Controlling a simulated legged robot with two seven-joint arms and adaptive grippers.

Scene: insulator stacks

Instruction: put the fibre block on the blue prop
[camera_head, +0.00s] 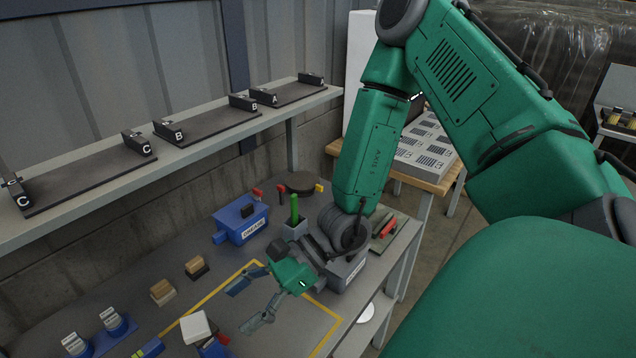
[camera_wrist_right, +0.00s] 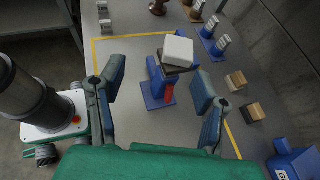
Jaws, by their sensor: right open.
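A white block (camera_head: 195,326) with a dark layer under it sits on top of the blue prop (camera_head: 214,350), near the table's front. In the right wrist view the white block (camera_wrist_right: 178,52) looks turned against the prop, whose blue base (camera_wrist_right: 152,104) and a red part show below. Two small two-tone blocks with tan parts, one (camera_head: 162,288) and another (camera_head: 195,265), stand farther back; I cannot tell which block is the fibre one. My right gripper (camera_head: 248,304) is open and empty, to the right of the prop, with its fingers pointing towards it. My left gripper is out of view.
A blue box (camera_head: 240,219) and a grey holder with a green stick (camera_head: 294,226) stand at the back. White-labelled blue holders (camera_head: 114,322) stand at the left. A yellow line (camera_head: 223,286) marks the table, mostly clear inside. A shelf (camera_head: 185,145) with lettered trays runs above.

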